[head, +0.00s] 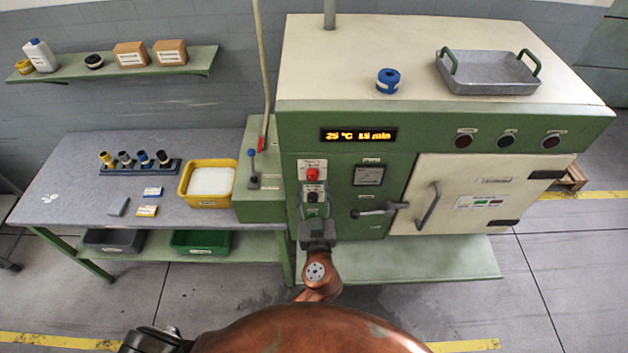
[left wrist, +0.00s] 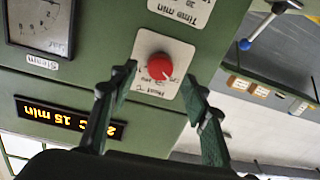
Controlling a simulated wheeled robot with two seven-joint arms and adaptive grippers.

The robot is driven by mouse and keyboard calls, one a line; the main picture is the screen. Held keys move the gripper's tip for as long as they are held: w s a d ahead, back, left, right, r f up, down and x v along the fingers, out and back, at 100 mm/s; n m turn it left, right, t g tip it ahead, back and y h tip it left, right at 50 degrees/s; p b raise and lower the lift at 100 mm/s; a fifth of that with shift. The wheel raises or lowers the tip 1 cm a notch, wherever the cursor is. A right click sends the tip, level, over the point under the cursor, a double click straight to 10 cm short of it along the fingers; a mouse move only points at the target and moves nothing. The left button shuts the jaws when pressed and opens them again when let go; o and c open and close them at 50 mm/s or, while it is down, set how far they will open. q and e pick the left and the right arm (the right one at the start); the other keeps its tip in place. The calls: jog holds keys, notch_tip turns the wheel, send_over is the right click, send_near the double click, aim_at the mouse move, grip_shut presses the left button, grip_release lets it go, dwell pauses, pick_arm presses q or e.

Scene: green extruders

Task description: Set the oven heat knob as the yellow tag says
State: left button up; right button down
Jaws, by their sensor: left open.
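The heat knob (head: 312,174) is red and sits on a white plate on the oven's green front. In the left wrist view, which is upside down, the red knob (left wrist: 160,67) shows beside its "Heat °C" label. My left gripper (head: 314,199) is open in front of the panel. In the left wrist view its fingers (left wrist: 160,80) appear on either side of the knob, with gaps; I cannot tell the depth. The oven display (head: 358,135) reads 25 °C and 15 min. The yellow tag (head: 147,211) lies on the grey table, its writing too small to read. My right gripper is not in view.
A black knob (head: 313,197) sits just below the red one, near my left gripper. A door handle (head: 429,207) and a lever (head: 372,211) stick out to the right. The table (head: 85,160) at left holds a yellow bin (head: 184,190) and a blue tag (head: 153,191).

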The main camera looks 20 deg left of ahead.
aim_at(312, 175)
pick_arm(q)
jog(key=shift+p+x, duration=0.35)
jog(key=shift+x, duration=1.1)
jog(key=shift+c, duration=0.2)
jog(key=c, duration=1.1)
